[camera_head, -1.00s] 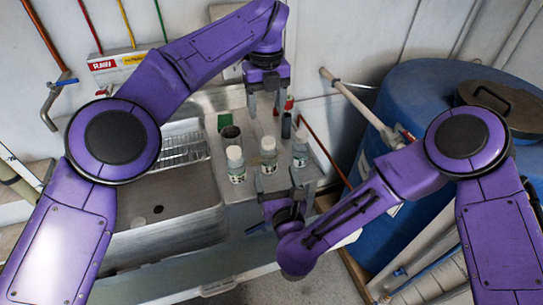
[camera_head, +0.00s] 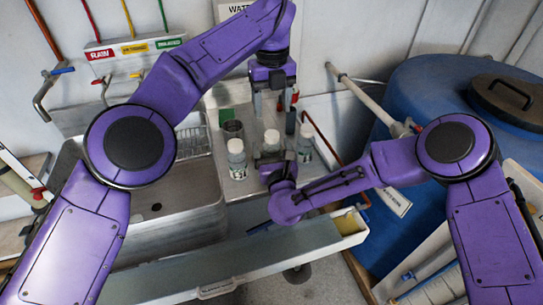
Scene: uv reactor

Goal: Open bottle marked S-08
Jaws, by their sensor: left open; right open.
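Three clear bottles with white caps stand on the metal counter: a left one (camera_head: 237,160), a middle one (camera_head: 271,141) and a right one (camera_head: 305,145). Their labels are too small to read, so I cannot tell which is S-08. My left gripper (camera_head: 273,118) is open and points down above and slightly behind the middle bottle, its fingers apart. My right gripper (camera_head: 276,158) is open at the front of the middle bottle and hides its lower part. I cannot tell whether its fingers touch the bottle.
A dark cup (camera_head: 233,130) and a green block (camera_head: 227,114) stand behind the left bottle. A metal sink (camera_head: 150,195) lies left of the bottles. A blue barrel (camera_head: 425,100) stands close on the right. A slanted pipe (camera_head: 365,100) runs between the counter and the barrel.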

